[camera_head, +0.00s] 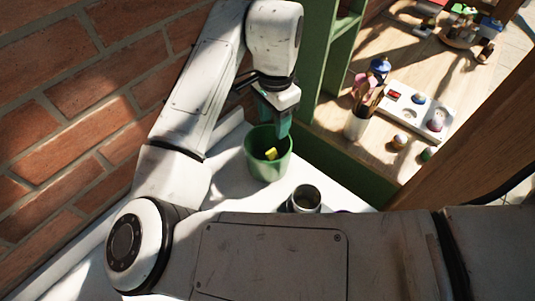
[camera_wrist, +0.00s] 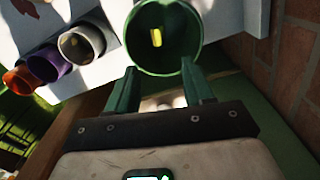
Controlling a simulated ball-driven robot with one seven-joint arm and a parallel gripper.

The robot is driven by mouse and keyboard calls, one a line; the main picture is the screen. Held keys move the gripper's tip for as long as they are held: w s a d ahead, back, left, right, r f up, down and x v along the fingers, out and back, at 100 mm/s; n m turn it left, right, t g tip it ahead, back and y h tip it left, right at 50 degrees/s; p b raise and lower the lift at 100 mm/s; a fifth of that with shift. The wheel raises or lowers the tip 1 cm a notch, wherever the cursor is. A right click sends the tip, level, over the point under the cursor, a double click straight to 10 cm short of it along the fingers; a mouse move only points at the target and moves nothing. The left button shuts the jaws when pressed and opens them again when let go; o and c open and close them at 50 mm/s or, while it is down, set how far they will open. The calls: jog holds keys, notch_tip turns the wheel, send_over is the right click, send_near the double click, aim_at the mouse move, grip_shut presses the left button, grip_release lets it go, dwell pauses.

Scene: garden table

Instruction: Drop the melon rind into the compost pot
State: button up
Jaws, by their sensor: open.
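A green pot (camera_head: 268,165) stands on the white table. It is the only pot I see with something inside, but I cannot confirm from a label that it is the compost pot. A small yellow piece (camera_head: 271,154), which looks like the melon rind, lies inside it. In the wrist view the green pot (camera_wrist: 166,65) is ahead of my fingers, with the yellow piece (camera_wrist: 156,37) inside. My gripper (camera_head: 281,128) is at the pot's far rim. Its teal fingers (camera_wrist: 158,68) are apart with nothing between them.
A grey pot (camera_head: 304,198) stands near the green one. The wrist view shows a purple pot (camera_wrist: 46,63) and an orange pot (camera_wrist: 21,79) in the same row. A brick wall (camera_head: 80,120) is on the left. A green shelf frame (camera_head: 318,60) stands close behind my gripper.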

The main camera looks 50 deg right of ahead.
notch_tip(320, 180, up, 11)
jog(key=b, duration=0.1)
dwell(0.6)
jog(key=shift+f, duration=0.15)
